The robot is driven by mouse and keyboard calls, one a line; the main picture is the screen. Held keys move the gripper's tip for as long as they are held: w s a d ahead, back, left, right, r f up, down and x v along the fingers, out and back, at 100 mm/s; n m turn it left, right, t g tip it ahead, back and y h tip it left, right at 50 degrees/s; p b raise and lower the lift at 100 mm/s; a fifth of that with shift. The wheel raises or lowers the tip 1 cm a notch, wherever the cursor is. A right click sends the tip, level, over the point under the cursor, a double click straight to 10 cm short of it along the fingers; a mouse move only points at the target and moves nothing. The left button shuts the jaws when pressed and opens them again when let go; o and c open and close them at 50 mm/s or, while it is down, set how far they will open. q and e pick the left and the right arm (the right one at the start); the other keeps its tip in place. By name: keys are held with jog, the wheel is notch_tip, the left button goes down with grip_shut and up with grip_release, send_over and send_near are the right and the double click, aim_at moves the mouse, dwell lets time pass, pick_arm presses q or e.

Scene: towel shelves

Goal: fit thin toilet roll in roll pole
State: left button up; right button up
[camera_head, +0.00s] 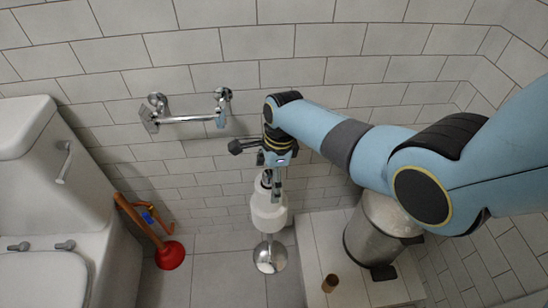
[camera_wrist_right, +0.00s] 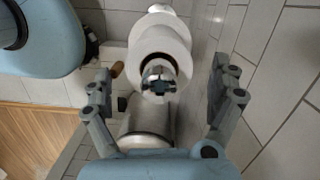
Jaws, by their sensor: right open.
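White toilet rolls (camera_head: 268,210) sit on a floor stand with a round chrome base (camera_head: 270,257). In the right wrist view, a roll (camera_wrist_right: 172,42) surrounds the stand's chrome pole end (camera_wrist_right: 158,82), with more white roll behind it. I cannot tell which roll is the thin one. A chrome wall bar (camera_head: 187,119) looks bare. My right gripper (camera_head: 273,188) points down at the top of the stand. In the wrist view its open fingers (camera_wrist_right: 163,75) lie on either side of the roll and pole end, apparently without holding them. My left gripper is not in view.
A metal bin (camera_head: 372,238) and a brown cardboard tube (camera_head: 330,283) stand on a tiled ledge (camera_head: 312,250) at the right. A red plunger (camera_head: 170,255) and the toilet (camera_head: 45,265) are at the left. Bare floor lies between plunger and stand. The tiled wall is close behind.

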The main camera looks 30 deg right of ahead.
notch_tip(320, 180, up, 10)
jog(key=d, duration=0.1)
jog(key=shift+s+d, duration=0.2)
jog(key=shift+s, duration=0.1)
jog(key=shift+f, duration=0.15)
